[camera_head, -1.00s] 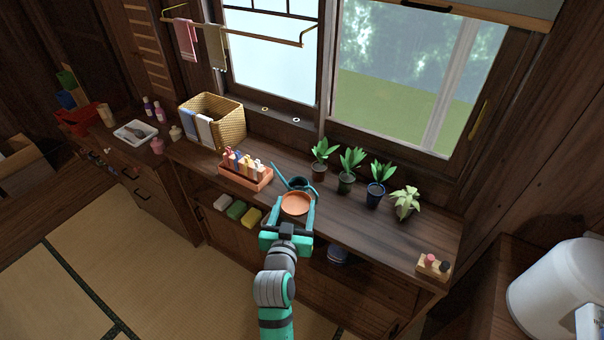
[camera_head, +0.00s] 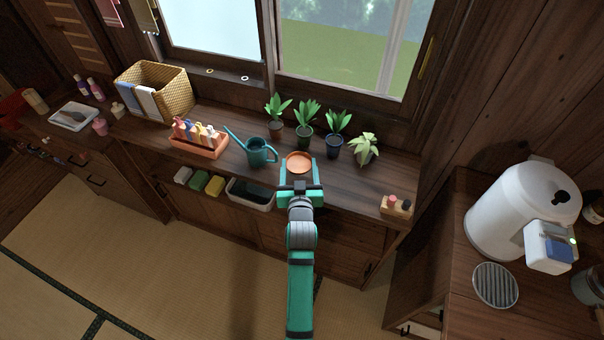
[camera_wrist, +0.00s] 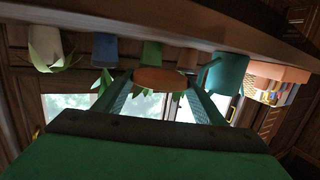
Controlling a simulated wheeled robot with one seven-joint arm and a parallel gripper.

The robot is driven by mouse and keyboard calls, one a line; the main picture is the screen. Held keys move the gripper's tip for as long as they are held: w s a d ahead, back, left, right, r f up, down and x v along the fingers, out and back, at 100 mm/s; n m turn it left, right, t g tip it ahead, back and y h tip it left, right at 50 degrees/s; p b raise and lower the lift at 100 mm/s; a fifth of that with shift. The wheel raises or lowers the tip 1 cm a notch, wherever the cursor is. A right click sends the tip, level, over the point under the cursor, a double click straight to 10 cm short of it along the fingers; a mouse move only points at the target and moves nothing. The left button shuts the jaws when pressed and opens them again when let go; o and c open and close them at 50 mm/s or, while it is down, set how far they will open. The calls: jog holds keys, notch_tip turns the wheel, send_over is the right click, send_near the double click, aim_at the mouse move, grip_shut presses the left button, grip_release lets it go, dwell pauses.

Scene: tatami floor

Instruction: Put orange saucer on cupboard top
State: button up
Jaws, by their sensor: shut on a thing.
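The orange saucer (camera_head: 299,160) is held between the fingers of my gripper (camera_head: 299,168), over the front part of the dark wooden cupboard top (camera_head: 233,176). In the wrist view the saucer (camera_wrist: 160,79) sits between the two green fingertips of my gripper (camera_wrist: 160,88). The picture there is upside down, with the cupboard top running across the upper part. I cannot tell whether the saucer touches the wood or is a little above it.
A teal watering can (camera_head: 259,152) stands left of the saucer. Several potted plants (camera_head: 305,137) stand behind it. A bottle tray (camera_head: 198,145) and wicker basket (camera_head: 160,92) are further left. A small wooden holder (camera_head: 396,205) is at the right end, with bare wood before it.

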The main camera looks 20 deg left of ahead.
aim_at(302, 177)
jog(key=shift+w+d+f, duration=0.3)
jog(key=shift+f, duration=0.2)
jog(key=shift+w+d+f, duration=0.1)
jog(key=shift+w+f, duration=0.05)
jog(key=shift+f, duration=1.55)
jog(key=shift+f, duration=0.1)
jog(key=o, duration=1.1)
jog(key=shift+c, duration=0.2)
